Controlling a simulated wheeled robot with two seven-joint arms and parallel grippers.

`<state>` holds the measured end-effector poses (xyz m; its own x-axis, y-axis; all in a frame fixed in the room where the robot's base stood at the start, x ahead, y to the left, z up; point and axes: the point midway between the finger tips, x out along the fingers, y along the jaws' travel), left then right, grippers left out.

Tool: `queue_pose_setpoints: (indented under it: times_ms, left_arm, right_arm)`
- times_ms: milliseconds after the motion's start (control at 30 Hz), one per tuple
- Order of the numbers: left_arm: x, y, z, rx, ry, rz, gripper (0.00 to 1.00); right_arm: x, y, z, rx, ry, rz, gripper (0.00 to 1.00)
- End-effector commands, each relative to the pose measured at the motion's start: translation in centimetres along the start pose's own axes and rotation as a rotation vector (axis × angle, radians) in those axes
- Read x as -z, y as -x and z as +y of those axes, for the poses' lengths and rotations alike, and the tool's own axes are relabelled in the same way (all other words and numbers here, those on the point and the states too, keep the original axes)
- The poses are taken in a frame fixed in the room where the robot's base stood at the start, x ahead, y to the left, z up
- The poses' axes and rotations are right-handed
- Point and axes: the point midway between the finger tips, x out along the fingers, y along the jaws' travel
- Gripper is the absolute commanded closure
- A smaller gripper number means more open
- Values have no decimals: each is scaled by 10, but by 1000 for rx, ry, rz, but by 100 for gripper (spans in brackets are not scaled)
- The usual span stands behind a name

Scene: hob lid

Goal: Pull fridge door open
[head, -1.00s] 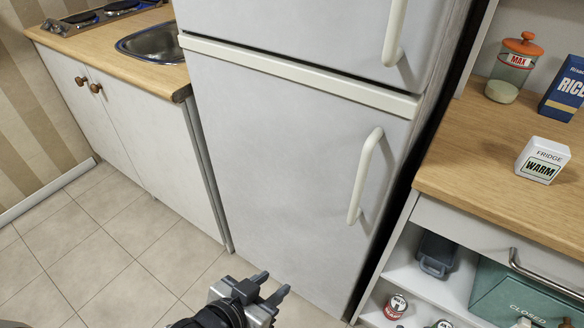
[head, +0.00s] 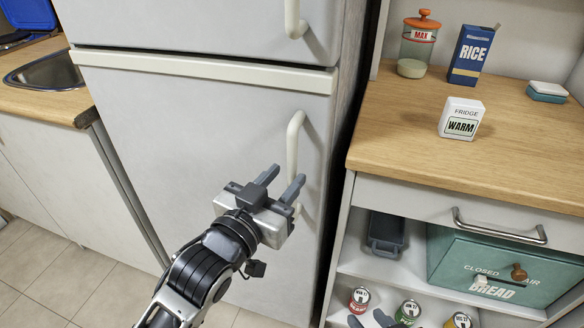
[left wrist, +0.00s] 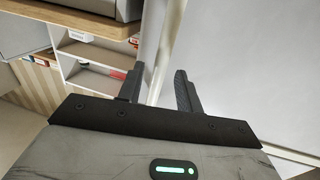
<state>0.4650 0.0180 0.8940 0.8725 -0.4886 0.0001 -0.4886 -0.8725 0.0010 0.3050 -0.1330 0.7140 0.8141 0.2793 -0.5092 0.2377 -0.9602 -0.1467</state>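The white fridge has an upper door (head: 190,25) and a larger lower door (head: 190,130), both looking shut. The lower door's pale handle (head: 293,145) is upright at its right side. My left gripper (head: 284,180) is in front of this handle's lower part, fingers open and pointing at it, hiding some of it. In the left wrist view the handle (left wrist: 170,40) runs between the two separated fingertips (left wrist: 158,85); I cannot tell whether they touch it. Fingertips of my right gripper (head: 370,320) show at the bottom edge, apart, with nothing visible between them.
A white box (head: 461,120) reading FRIDGE WARM stands on the wooden counter (head: 400,150) at right, with a jar (head: 418,50) and rice box (head: 472,55) behind. Below are a drawer handle (head: 500,228), green bread bin (head: 480,265) and cans. A sink counter (head: 75,105) is left.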

Motion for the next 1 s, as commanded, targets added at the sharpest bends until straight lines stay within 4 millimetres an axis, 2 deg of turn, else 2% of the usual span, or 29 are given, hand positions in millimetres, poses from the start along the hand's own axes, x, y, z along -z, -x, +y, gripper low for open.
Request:
queue_pose_setpoints:
  times_ms: [33,200,600,733,1000]
  left_arm:
    - [1,-10,0,0,0,2,65]
    - [0,-29,0,0,0,1,65]
    - [0,-35,0,0,0,0,65]
    - [0,-35,0,0,0,0,100]
    - [0,-33,0,-5,-1,-1,100]
  right_arm:
    - [0,0,0,0,0,0,64]
    - [-1,-1,0,0,1,0,64]
    - [-1,-1,0,-1,1,1,64]
    - [-1,-1,0,-1,1,1,64]
    - [1,0,0,-1,1,2,64]
